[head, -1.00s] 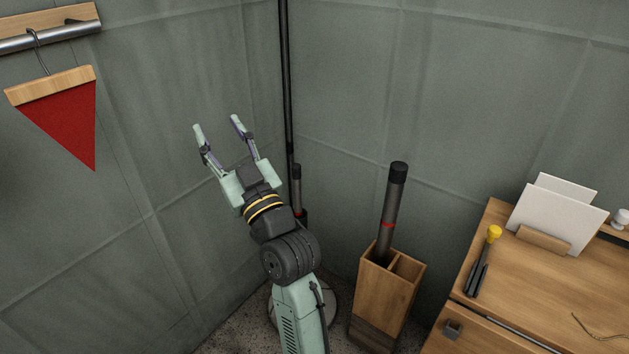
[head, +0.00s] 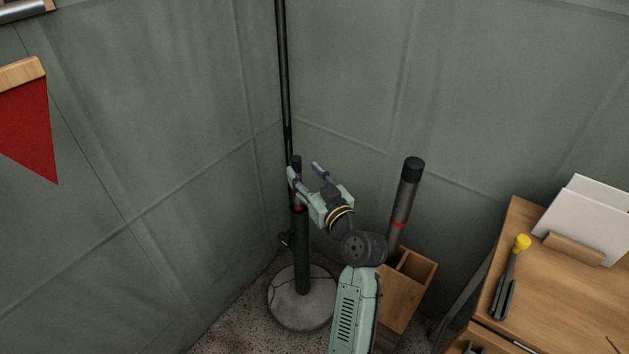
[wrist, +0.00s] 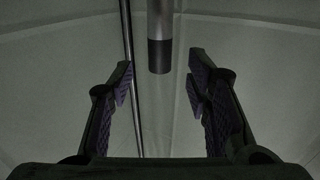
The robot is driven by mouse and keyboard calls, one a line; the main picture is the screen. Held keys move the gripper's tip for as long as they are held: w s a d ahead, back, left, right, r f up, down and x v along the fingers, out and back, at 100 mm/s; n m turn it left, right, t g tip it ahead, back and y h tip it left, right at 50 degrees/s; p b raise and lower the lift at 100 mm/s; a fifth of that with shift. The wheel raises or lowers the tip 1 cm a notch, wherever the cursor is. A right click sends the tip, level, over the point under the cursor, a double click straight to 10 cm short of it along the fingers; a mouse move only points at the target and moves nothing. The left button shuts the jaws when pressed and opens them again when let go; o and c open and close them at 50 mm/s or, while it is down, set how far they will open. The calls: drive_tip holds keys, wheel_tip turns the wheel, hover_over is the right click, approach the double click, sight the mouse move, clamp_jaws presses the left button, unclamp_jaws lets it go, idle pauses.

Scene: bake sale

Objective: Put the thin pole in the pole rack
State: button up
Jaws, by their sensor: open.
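The thin pole (head: 296,161), with a dark cap and a red band low down, stands upright in a dark green tube (head: 302,255) on a round grey base. In the wrist view the pole (wrist: 159,25) shows grey with a dark end, between and beyond my fingers. My gripper (head: 305,172) is open and empty at the pole's upper part; contact cannot be told. The wooden pole rack (head: 400,310) stands to the right, partly hidden by my arm. A thicker pole (head: 404,200) with a black cap and red band leans in one compartment; another compartment looks empty.
A tall black pole (head: 284,80) rises close behind the thin pole. Grey panelled walls meet in this corner. A wooden desk (head: 560,300) with a yellow-tipped tool (head: 511,275) stands at right. A red pennant (head: 30,125) hangs at left.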

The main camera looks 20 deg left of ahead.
drive_tip(key=shift+p+x, duration=0.5)
drive_tip(key=shift+x, duration=2.3)
drive_tip(key=shift+c, duration=0.2)
clamp_jaws()
drive_tip(key=shift+r+p, duration=3.15)
drive_tip(key=shift+r, duration=1.9)
wheel_tip(320, 180, up, 10)
drive_tip(key=p, duration=0.6)
hover_over(299, 165)
drive_tip(key=a, duration=0.1)
drive_tip(key=shift+w, duration=0.45)
drive_tip(key=shift+r, duration=0.1)
